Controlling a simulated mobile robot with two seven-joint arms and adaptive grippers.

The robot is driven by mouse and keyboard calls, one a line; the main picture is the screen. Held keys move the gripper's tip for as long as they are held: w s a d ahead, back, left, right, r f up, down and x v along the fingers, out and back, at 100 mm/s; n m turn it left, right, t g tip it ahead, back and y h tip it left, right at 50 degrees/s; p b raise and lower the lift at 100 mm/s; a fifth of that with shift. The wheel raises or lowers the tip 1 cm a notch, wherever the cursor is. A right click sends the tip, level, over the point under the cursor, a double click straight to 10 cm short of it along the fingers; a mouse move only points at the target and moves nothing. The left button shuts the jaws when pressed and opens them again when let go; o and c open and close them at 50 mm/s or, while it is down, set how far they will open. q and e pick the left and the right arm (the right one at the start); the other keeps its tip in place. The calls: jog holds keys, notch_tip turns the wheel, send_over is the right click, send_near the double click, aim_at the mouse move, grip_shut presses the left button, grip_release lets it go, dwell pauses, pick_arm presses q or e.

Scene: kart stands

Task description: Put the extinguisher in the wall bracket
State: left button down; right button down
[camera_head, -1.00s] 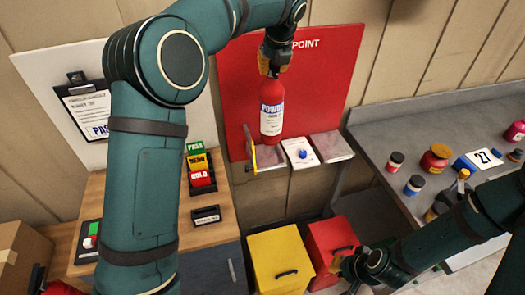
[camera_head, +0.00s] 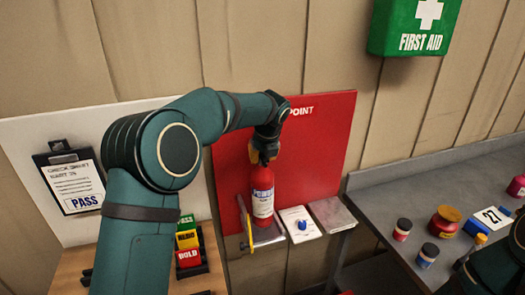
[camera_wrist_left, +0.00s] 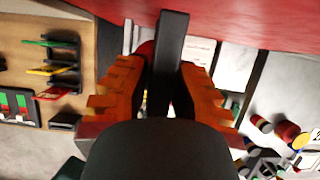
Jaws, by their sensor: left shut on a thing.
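The red extinguisher (camera_head: 262,188), with a white label, hangs upright in front of the red board (camera_head: 318,150). My left gripper (camera_head: 264,152) is shut on its top. In the left wrist view the orange fingers (camera_wrist_left: 163,95) close around a black top part (camera_wrist_left: 172,45), and a sliver of the red body (camera_wrist_left: 146,48) shows beside it. The wall bracket appears to be the grey metal ledge (camera_head: 270,237) with an upright yellow strap (camera_head: 246,228) at its left. The extinguisher's bottom is close to the ledge; I cannot tell if they touch. My right gripper is out of view.
A white card with a blue knob (camera_head: 301,225) and a grey plate (camera_head: 332,214) sit just right of the bracket. A grey bench (camera_head: 380,190) with jars is at right. A green first aid box (camera_head: 415,25) hangs above.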

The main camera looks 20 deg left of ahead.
aim_at(262, 168)
pick_arm(q)
jog(key=shift+f, duration=2.05)
jog(key=c, duration=1)
grip_release()
jog(key=shift+f, duration=0.15)
jog(key=shift+o, duration=0.2)
jog(key=shift+s, duration=0.1)
jog(key=v, duration=1.2)
